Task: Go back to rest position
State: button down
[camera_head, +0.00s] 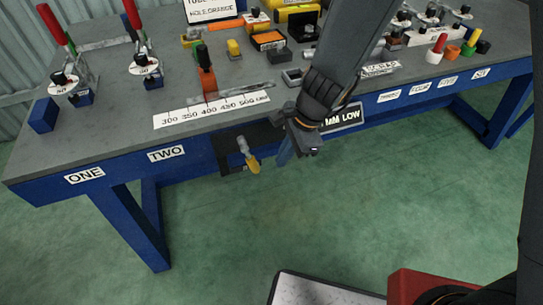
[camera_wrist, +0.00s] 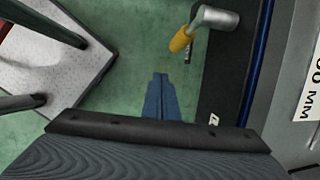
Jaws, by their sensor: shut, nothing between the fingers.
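My gripper (camera_head: 285,157) hangs in front of the workbench (camera_head: 110,125), just past its front edge, with its fingers pointing down. In the wrist view my gripper (camera_wrist: 160,84) has its two blue fingers together with nothing between them.
Labels such as ONE (camera_head: 85,176) and TWO (camera_head: 167,154) mark the front edge. Green floor (camera_head: 215,225) in front of the bench is clear.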

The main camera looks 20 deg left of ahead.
jog(key=d+p+v, duration=0.1)
jog(key=v, duration=0.8)
jog(key=shift+w+p, duration=0.4)
